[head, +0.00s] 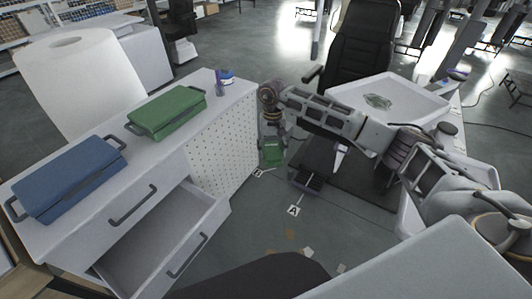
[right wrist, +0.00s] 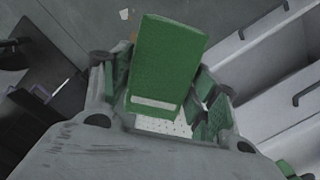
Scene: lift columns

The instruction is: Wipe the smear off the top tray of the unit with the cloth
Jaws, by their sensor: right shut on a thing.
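The white top tray (head: 399,98) of the unit stands right of centre in the head view, with a raised rim. A greyish smear (head: 378,101) lies on its floor. My right arm reaches across in front of the tray, and my right gripper (head: 272,143) hangs down to the left of it, away from the smear. The gripper is shut on the green cloth, which shows as a folded green block with a pale band in the right wrist view (right wrist: 166,60). In the head view the cloth is small and partly hidden. My left gripper is not in view.
A white drawer cabinet (head: 70,238) stands at the left with an open drawer (head: 150,245). A black chair (head: 362,45) stands behind the tray. Floor between is open.

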